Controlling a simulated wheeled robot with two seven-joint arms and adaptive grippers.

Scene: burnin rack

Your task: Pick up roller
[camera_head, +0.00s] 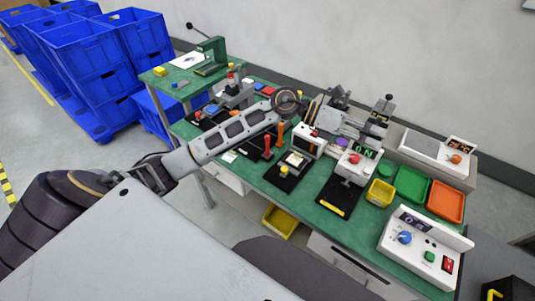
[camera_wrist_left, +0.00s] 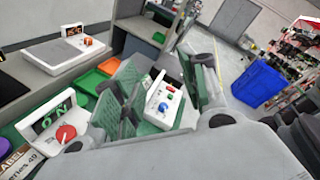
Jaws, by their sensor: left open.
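I cannot pick out a roller for certain in either view. My left gripper (camera_head: 382,112) is above the back of the table, beyond the white units, and points right. In the left wrist view its two fingers (camera_wrist_left: 160,78) are spread apart with nothing held between them. A white control box (camera_wrist_left: 165,103) with red, green and blue knobs shows beyond the gap. My left forearm hides part of the table's back left. My right gripper is out of view.
The green table (camera_head: 315,215) is crowded with devices. A white unit with a green display (camera_head: 352,168), yellow tray (camera_head: 380,193), green tray (camera_head: 411,185) and orange tray (camera_head: 446,201) stand to the right. Blue crates (camera_head: 95,60) are stacked at the far left.

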